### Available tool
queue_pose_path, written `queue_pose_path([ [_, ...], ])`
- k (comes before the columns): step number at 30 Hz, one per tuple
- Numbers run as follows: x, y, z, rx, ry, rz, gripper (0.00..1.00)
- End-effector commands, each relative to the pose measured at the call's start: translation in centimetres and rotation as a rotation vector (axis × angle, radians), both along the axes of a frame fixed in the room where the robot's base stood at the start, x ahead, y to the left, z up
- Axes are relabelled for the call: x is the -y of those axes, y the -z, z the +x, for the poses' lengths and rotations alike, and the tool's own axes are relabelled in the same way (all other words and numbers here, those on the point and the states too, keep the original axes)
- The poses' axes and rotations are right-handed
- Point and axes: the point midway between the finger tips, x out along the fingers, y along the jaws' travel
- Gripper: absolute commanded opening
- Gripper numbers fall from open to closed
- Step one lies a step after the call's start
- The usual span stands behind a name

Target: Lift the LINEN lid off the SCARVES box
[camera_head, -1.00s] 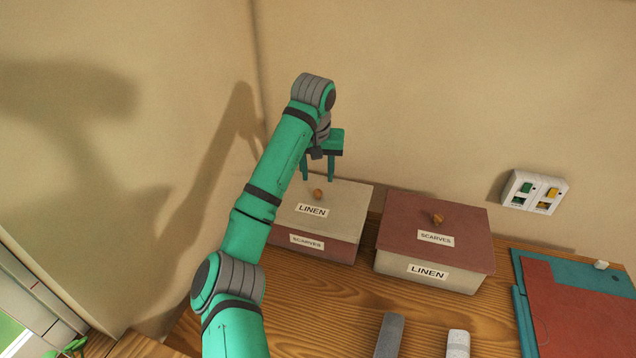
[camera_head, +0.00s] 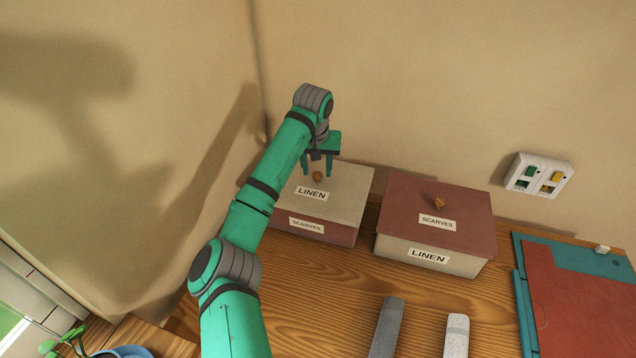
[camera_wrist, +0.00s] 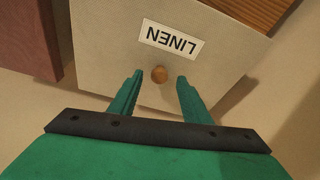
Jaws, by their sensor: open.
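The cream lid labelled LINEN (camera_head: 346,188) sits on the dark red box labelled SCARVES (camera_head: 341,236), at the back left of the wooden surface. A small wooden knob (camera_head: 317,176) stands on the lid. My gripper (camera_head: 317,174) is open just above the lid, with its fingertips close to the knob. In the wrist view the knob (camera_wrist: 159,74) shows between and slightly beyond the tips of my open gripper (camera_wrist: 158,80). The fingers do not visibly touch it. The lid also fills much of the wrist view (camera_wrist: 105,45).
A cream box labelled LINEN (camera_head: 430,255) with a dark red SCARVES lid (camera_head: 400,205) stands to the right. A grey bar (camera_head: 387,328) and a white bar (camera_head: 457,335) lie in front. Teal and red panels (camera_head: 575,300) lie at right. A switch plate (camera_head: 539,174) is on the wall.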

Motion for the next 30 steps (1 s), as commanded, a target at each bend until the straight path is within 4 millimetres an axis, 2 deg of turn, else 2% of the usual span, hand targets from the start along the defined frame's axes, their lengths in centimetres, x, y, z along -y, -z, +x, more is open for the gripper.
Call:
queue_pose_path([
  [4,0.1,1.4,0.4,0.0,0.001,-0.001,0.44],
  [12,0.3,1.7,0.5,0.001,0.003,0.0,0.44],
  [14,0.2,1.7,0.5,0.001,0.003,0.0,0.32],
  [18,0.2,1.6,0.5,0.001,0.002,-0.001,0.0],
  [30,0.4,1.3,0.5,0.002,0.004,-0.001,0.0],
])
